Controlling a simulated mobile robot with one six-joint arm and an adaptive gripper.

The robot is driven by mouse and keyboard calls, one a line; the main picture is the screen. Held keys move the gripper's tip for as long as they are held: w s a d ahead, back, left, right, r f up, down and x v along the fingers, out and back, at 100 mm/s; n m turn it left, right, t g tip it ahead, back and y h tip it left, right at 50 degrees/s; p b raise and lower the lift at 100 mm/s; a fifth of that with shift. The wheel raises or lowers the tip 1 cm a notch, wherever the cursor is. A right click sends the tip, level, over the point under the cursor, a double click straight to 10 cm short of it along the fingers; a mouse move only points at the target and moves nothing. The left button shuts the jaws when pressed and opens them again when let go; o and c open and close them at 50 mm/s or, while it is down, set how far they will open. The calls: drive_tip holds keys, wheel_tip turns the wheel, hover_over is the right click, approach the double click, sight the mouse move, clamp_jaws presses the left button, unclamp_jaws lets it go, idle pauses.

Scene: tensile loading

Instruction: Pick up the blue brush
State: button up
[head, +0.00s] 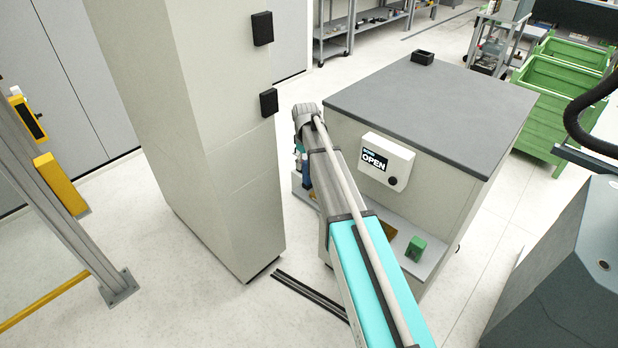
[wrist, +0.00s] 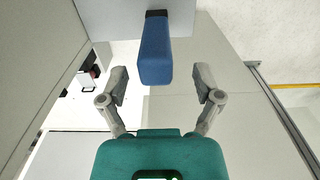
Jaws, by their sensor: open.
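The blue brush (wrist: 156,52) shows in the wrist view at the top centre, with a dark part at its upper end, against a light grey surface (wrist: 110,22). My gripper (wrist: 161,85) is open, with one finger on each side of the brush's near end and gaps between. Its fingers look apart from the brush. In the head view, my arm reaches toward the left side of the grey-topped cabinet, and a small blue patch (head: 304,172) shows beside it, mostly hidden by the arm. My gripper's fingertips are hidden there.
The cabinet (head: 430,105) has an "OPEN" display box (head: 387,161) on its front and a low shelf with a green block (head: 415,248). A tall beige column (head: 205,150) stands close to the left of my arm. Open floor (head: 215,305) lies in front.

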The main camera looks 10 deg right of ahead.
sight(307, 172)
drive_tip(key=shift+f, duration=0.15)
drive_tip(key=f+b, duration=0.5)
drive_tip(key=shift+w+d, duration=0.1)
drive_tip(key=shift+d, duration=0.15)
idle(0.4)
idle(0.5)
clamp_jaws()
